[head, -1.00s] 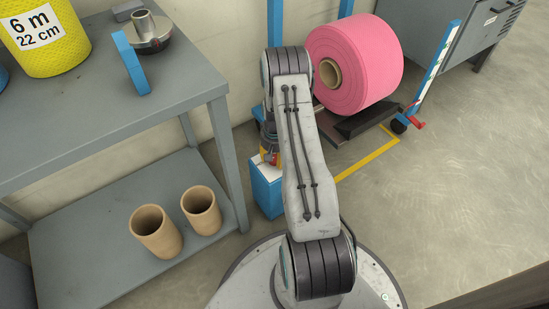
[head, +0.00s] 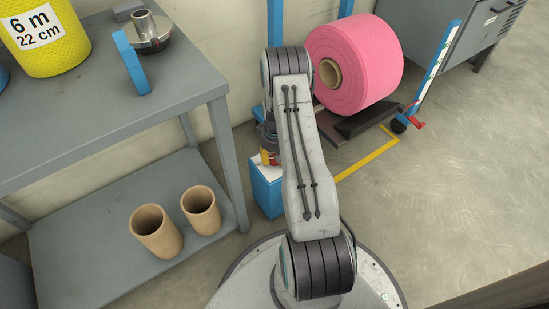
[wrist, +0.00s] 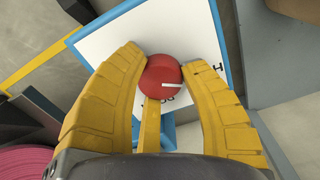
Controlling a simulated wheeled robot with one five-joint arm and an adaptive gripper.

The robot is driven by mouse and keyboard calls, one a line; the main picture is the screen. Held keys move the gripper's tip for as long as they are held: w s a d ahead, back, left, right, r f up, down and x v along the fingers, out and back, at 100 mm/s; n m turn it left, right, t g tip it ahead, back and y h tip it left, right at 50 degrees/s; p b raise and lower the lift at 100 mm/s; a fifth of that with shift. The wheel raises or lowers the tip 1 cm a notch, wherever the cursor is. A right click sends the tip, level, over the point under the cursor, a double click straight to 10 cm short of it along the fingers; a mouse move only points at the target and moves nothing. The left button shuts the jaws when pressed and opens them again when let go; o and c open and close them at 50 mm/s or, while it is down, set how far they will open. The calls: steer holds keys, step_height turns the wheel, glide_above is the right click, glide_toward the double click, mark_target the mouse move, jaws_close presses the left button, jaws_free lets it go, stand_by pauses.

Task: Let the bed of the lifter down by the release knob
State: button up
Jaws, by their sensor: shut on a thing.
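The red round release knob (wrist: 163,76) has a white pointer line and sits on a white plate (wrist: 110,45) with a blue edge. The line points right, toward a partly covered letter. Other lettering below the knob is also partly hidden. My gripper (wrist: 164,66) has its yellow fingers closed on both sides of the knob. In the head view my arm hides most of the gripper and the knob. The blue post (head: 267,193) under the plate shows left of my arm. The lifter's dark bed (head: 362,120) is low, under the pink roll (head: 378,60).
A grey table (head: 190,85) with a lower shelf stands at the left. Two tan cores (head: 155,232) stand on that shelf. A yellow floor line (head: 370,165) runs by the lifter. A grey cabinet (head: 440,25) is at the back right. The floor at right is clear.

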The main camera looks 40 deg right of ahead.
steer(key=shift+s+a+f, duration=0.2)
steer(key=shift+s+a, duration=0.05)
steer(key=shift+s, duration=0.1)
steer(key=o, duration=1.2)
steer(key=shift+w+d, duration=0.1)
steer(key=shift+r, duration=0.1)
steer(key=shift+w+d+r, duration=0.1)
steer(key=shift+r, duration=0.5)
step_height(320, 180, up, 11)
steer(key=shift+f, duration=0.1)
